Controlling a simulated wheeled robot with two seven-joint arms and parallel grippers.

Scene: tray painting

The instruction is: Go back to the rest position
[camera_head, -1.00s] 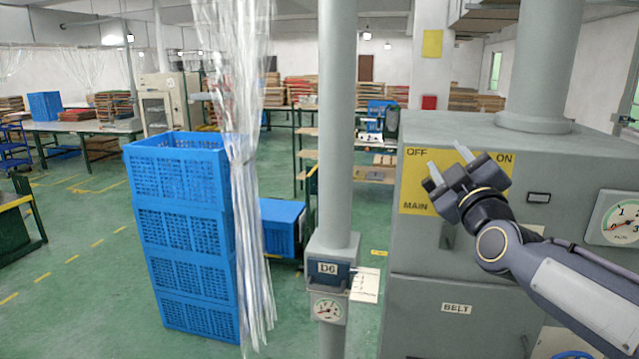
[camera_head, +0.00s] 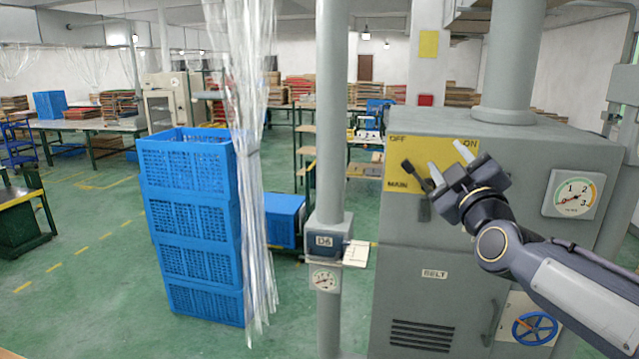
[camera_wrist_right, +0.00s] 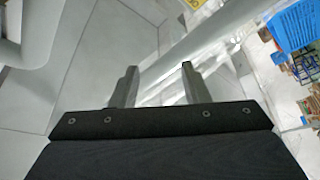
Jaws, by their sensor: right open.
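My right gripper (camera_head: 449,162) is raised in front of the grey machine cabinet, its fingers overlapping the yellow OFF/ON MAIN panel (camera_head: 370,165) in the head view. A dark lever handle (camera_head: 415,177) shows on the panel just left of the fingers. In the right wrist view the two fingers (camera_wrist_right: 157,85) stand apart with nothing between them. Whether the gripper touches the cabinet cannot be told, but no object is held. My left gripper is not in view.
The grey cabinet (camera_head: 460,245) carries a gauge (camera_head: 573,194) and a blue handwheel (camera_head: 535,328). A grey post (camera_head: 330,120) with a D6 box stands left of it. Stacked blue crates (camera_head: 192,220) and a clear strip curtain (camera_head: 258,200) stand further left. Green floor is open at far left.

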